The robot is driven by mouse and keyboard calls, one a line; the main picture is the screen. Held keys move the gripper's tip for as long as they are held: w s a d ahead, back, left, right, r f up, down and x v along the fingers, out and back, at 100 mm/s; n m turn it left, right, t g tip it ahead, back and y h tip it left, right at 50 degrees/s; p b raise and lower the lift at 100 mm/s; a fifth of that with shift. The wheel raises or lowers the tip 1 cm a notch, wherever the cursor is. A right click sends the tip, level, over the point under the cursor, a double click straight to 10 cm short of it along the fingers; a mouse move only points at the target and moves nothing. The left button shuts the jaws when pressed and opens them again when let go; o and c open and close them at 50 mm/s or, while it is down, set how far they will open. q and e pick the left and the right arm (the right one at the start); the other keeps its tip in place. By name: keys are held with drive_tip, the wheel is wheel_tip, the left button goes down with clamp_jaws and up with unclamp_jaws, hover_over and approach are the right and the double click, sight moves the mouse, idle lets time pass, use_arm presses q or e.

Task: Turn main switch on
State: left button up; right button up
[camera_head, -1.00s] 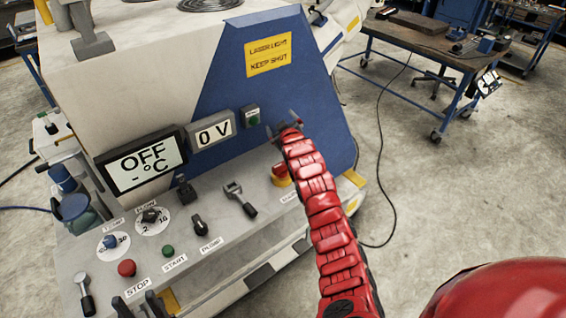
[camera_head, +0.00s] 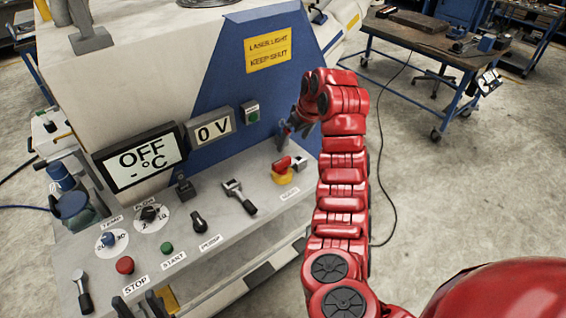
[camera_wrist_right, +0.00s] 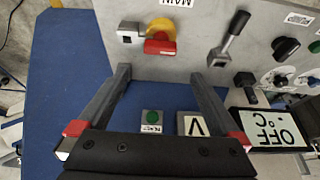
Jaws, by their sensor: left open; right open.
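The main switch (camera_head: 284,168) has a red handle on a yellow base at the right end of the grey control panel. It also shows upside down in the right wrist view (camera_wrist_right: 160,36), under its MAIN label (camera_wrist_right: 177,3). My right gripper (camera_head: 287,133) is open and empty, close to the switch on its blue-wall side. In the right wrist view its two fingers (camera_wrist_right: 157,73) are spread, with the switch beyond the tips and apart from them. My left gripper (camera_head: 138,305) shows only as dark fingers at the bottom edge, open.
The display (camera_head: 140,160) reads OFF and the small meter (camera_head: 211,127) reads 0 V. A lever (camera_head: 238,197), knobs and STOP (camera_head: 125,265) and START (camera_head: 167,248) buttons lie left of the switch. The blue wall (camera_head: 235,85) rises behind.

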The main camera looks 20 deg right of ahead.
sight(282, 161)
drive_tip(key=p+x, duration=0.4)
drive_tip(key=x, duration=0.7)
drive_tip(key=shift+w, duration=0.15)
drive_tip(key=shift+x, duration=1.15)
clamp_jaws()
